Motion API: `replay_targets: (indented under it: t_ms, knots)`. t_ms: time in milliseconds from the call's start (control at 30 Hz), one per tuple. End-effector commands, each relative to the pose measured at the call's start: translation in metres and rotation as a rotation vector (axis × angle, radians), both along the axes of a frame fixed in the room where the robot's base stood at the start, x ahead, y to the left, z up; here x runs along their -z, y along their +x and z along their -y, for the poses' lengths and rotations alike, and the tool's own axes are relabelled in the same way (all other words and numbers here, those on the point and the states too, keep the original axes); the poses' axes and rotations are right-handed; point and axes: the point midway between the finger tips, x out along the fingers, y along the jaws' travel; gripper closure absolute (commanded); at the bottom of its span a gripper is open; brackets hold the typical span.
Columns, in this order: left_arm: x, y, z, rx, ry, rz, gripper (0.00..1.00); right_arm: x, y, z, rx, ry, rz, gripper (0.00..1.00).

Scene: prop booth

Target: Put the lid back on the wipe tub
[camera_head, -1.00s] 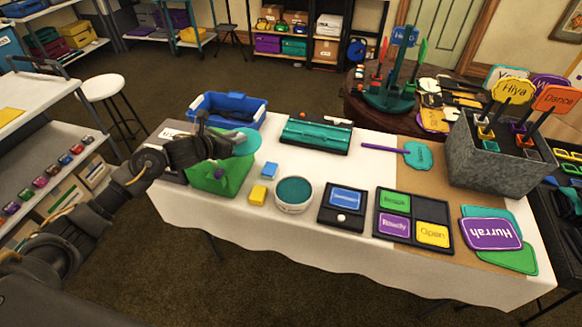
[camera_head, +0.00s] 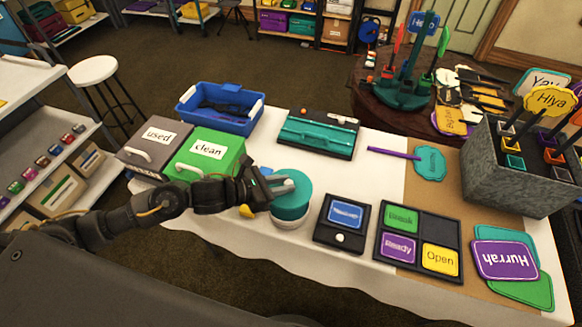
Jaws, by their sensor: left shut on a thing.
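The wipe tub (camera_head: 290,223) is a round white tub on the white-clothed table, with teal inside its rim. The round teal lid (camera_head: 300,189) is over the tub and covers most of its opening. A teal band shows between the lid's top and the tub's white rim; I cannot tell whether the lid touches the rim. My left gripper (camera_head: 279,189) is shut on the lid's left side, and its fingers partly hide the lid. My right gripper is not in view.
Left of the tub stand a green "clean" box (camera_head: 208,150) and a grey "used" box (camera_head: 157,138). A blue bin (camera_head: 220,118) is behind them. A black tray with a blue card (camera_head: 343,220) sits close on the tub's right. White cloth behind the tub is clear.

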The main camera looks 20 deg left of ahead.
Motion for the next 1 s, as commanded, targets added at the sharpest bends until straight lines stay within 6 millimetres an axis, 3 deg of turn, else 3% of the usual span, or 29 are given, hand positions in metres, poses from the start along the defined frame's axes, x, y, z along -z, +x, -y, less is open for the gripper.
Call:
replay_targets:
  t_ms: [467, 1000]
  knots:
    - [0.008, 0.001, 0.010, 0.024, -0.001, 0.001, 1.00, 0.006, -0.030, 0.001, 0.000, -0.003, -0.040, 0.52]
    - [0.058, 0.000, 0.008, 0.020, 0.000, 0.001, 1.00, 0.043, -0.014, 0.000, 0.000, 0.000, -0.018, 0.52]
